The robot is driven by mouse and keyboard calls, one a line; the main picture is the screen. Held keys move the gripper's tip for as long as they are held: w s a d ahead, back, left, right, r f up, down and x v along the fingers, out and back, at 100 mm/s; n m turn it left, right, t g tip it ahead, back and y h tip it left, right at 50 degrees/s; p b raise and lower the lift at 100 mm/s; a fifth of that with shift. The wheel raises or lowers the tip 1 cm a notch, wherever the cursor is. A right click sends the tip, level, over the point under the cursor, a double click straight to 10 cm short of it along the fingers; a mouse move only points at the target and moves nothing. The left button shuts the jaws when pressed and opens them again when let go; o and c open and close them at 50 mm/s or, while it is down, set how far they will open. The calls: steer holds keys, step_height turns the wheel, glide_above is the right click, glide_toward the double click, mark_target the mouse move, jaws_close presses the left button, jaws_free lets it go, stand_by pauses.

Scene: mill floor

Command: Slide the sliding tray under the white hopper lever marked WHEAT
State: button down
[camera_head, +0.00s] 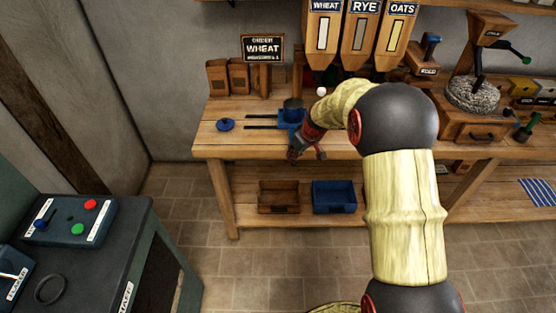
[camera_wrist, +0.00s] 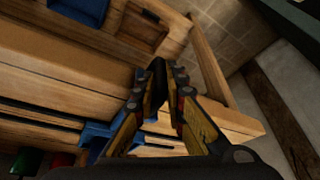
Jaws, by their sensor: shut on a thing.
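The blue sliding tray (camera_head: 288,124) is on the bench top at the right end of two dark rails (camera_head: 262,116), with a dark round cup (camera_head: 292,103) on it. Its blue parts also show beside my fingers in the wrist view (camera_wrist: 95,133). My gripper (camera_head: 294,153) is at the tray's front, near the bench edge. Its fingers come together in the wrist view (camera_wrist: 158,68); the gripped part is mostly hidden. The white lever knob (camera_head: 321,91) is below the WHEAT hopper (camera_head: 324,35), right of and behind the tray. My arm hides part of that area.
RYE (camera_head: 361,35) and OATS (camera_head: 396,35) hoppers stand right of WHEAT. A sign (camera_head: 262,48) reads WHEAT. A blue disc (camera_head: 225,125) lies left of the rails. Brown (camera_head: 279,197) and blue (camera_head: 334,197) bins sit on the lower shelf. A control table (camera_head: 110,250) stands front left.

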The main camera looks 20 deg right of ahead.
steer(key=s+d+b, duration=0.1)
steer(key=s+d, duration=0.1)
steer(key=d, duration=0.6)
steer(key=shift+s+b, duration=0.3)
steer(key=shift+b, duration=0.1)
steer(key=c, duration=1.9)
jaws_free()
steer(key=shift+r, duration=0.1)
steer(key=v, duration=1.1)
steer(key=shift+s+r, duration=0.1)
steer(key=shift+r, duration=0.3)
steer(key=shift+m, duration=0.3)
